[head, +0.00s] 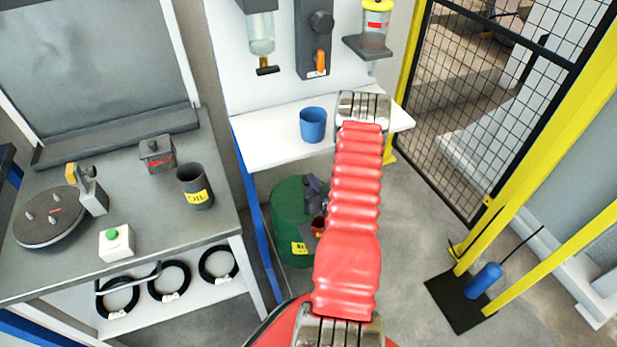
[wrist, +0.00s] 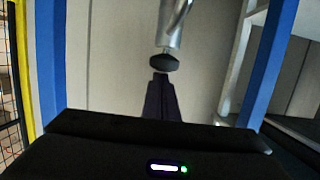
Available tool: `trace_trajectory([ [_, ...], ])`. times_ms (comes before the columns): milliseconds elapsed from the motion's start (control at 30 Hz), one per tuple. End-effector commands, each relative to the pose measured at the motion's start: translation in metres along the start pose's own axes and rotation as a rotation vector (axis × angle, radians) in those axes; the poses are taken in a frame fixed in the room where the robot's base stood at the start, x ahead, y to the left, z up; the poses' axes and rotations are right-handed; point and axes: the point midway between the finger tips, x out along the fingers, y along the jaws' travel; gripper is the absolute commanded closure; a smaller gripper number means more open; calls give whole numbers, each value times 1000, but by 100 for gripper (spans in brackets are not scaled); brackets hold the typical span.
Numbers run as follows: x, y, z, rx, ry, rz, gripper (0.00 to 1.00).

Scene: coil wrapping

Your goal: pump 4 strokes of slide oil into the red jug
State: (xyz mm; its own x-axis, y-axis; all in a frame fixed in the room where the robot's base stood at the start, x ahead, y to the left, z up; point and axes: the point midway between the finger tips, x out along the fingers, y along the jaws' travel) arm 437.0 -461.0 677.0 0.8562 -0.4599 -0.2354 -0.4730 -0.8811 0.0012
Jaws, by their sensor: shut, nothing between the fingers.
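The green drum (head: 285,210) with a yellow label stands on the floor under the white shelf, partly behind my red-sleeved arm. A small red piece (head: 318,227), perhaps the red jug, shows beside it; most of it is hidden. In the wrist view a dark round knob (wrist: 164,63) sits on a metal rod, which looks like a pump. My gripper (wrist: 160,78) is shut and empty, its dark fingertips right at the knob; I cannot tell whether they touch.
A blue cup (head: 313,125) stands on the white shelf (head: 270,148) above the drum. A grey workbench (head: 110,210) on the left holds a dark cup (head: 195,187) labelled OIL. A mesh fence (head: 480,100) is on the right.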

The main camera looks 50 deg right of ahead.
Motion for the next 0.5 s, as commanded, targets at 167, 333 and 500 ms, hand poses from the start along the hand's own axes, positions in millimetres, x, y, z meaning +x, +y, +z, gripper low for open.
trace_trajectory([
  [167,-2,1,7,4,-15,2,100],
  [333,-3,1,9,5,-18,3,100],
  [500,-4,1,7,6,-19,3,100],
])
